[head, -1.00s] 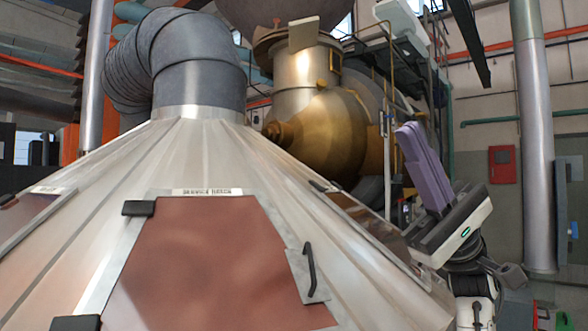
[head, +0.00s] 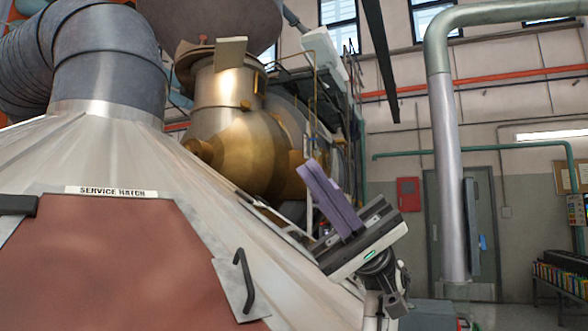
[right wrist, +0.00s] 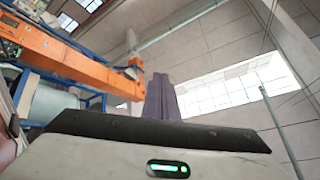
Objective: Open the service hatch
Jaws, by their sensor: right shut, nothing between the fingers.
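The service hatch (head: 120,255) is a reddish-brown panel on the sloping side of a big metal cone, under a label reading SERVICE HATCH (head: 112,191). It lies flat in its frame and looks closed. Its black bar handle (head: 242,284) stands on a grey plate at the panel's right edge. My right gripper (head: 316,172) is to the right of the handle and higher, apart from it, with its purple fingers shut and empty, pointing up and left. The fingers also show in the right wrist view (right wrist: 162,97), where neither hatch nor handle shows. My left gripper is not in view.
The metal cone (head: 190,200) fills the lower left, with a ribbed grey duct (head: 108,60) on top. A brass-coloured vessel (head: 240,140) stands behind it. A grey pipe (head: 450,180) and a red wall box (head: 408,194) are further back at right. Open space lies right of my right gripper.

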